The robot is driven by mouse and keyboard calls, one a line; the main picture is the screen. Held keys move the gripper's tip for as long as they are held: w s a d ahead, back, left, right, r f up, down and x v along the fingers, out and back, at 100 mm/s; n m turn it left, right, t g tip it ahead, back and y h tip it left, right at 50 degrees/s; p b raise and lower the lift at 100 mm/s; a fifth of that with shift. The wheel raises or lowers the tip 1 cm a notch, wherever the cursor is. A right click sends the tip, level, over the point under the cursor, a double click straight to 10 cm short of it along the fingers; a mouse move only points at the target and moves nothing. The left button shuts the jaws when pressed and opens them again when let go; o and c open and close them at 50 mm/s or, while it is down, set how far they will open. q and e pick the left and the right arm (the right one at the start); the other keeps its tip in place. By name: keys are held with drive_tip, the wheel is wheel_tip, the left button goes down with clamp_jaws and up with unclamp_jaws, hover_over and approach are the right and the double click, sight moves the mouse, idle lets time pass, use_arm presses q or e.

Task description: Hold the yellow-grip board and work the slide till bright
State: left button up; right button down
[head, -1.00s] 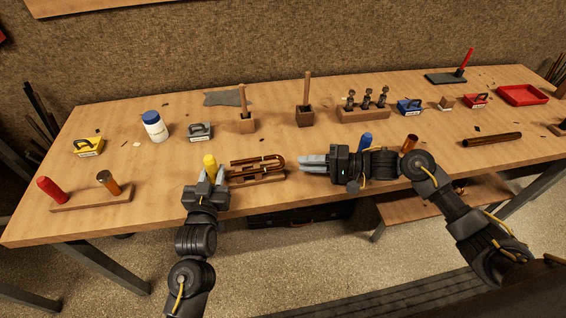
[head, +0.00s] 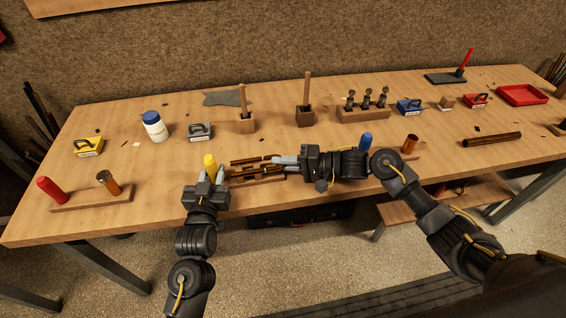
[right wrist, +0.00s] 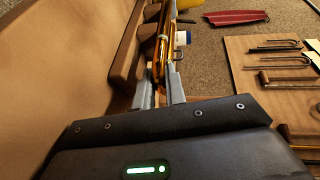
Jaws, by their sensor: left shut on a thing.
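The board (head: 236,179) with the yellow grip (head: 210,161) lies near the table's front edge, left of centre. My left gripper (head: 207,184) is shut on the yellow grip end. The slide (head: 248,162), a brownish, dull brass double tube, lies along the board. My right gripper (head: 284,164) is at the slide's right, curved end, which its fingers partly hide. In the right wrist view the two fingers (right wrist: 159,92) stand apart, with the slide (right wrist: 160,50) seen between and beyond them. I cannot tell whether they touch it.
A red-grip board (head: 90,201) lies at the left, and a blue-grip board (head: 366,140) is behind my right gripper. A grey-handled block (head: 200,131), a white bottle (head: 155,127) and a yellow block (head: 88,147) stand behind. Wooden stands (head: 305,117) are further back.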

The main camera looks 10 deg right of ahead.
drive_tip(key=shift+d, duration=1.95)
drive_tip(key=c, duration=1.7)
unclamp_jaws()
drive_tip(key=shift+a, duration=0.1)
drive_tip(key=shift+c, duration=0.2)
drive_tip(key=v, duration=1.2)
